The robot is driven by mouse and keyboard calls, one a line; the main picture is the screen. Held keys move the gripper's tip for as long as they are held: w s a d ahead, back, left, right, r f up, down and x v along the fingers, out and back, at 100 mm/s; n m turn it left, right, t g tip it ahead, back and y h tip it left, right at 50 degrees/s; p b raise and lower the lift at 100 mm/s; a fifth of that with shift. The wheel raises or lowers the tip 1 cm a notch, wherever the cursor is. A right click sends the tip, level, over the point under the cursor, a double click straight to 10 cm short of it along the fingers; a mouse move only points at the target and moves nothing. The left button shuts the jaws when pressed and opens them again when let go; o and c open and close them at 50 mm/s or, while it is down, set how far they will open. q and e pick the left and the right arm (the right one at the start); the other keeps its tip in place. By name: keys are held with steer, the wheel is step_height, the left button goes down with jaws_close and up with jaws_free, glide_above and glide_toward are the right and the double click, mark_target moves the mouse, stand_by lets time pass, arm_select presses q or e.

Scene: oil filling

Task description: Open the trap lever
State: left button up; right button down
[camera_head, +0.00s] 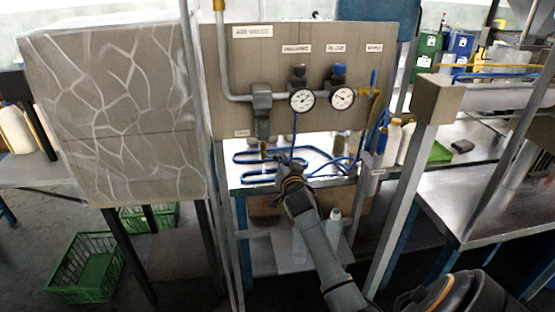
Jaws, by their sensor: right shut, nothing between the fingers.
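A beige panel (345,50) holds a grey pipe, two round gauges and a grey trap unit (262,110). The trap hangs from the pipe on the panel's left side, beside a small label (242,133). A small brass-coloured fitting (263,148) sticks out below the trap; I take it to be the trap lever, too small to read its angle. My right gripper (279,160) reaches up from below, shut and empty. Its tips are just right of and below the fitting; I cannot tell whether they touch it. My left gripper is not in view.
A blue hose (330,158) lies coiled on the bench behind my right gripper. A slanted grey post (398,215) stands to the right. A large beige box (115,110) stands left. Green crates (92,268) sit on the floor. Bottles stand on the shelf below.

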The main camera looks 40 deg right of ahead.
steer(key=f+m, duration=0.1)
steer(key=m, duration=0.2)
steer(key=w+a+f+m+b, duration=0.1)
steer(key=f+m, duration=0.1)
steer(key=m, duration=0.2)
steer(key=f+m, duration=0.1)
steer(key=m, duration=0.2)
steer(key=shift+w+a+f+m+t, duration=0.15)
steer(key=shift+a+f+m+t, duration=0.15)
steer(key=shift+a+f, duration=0.05)
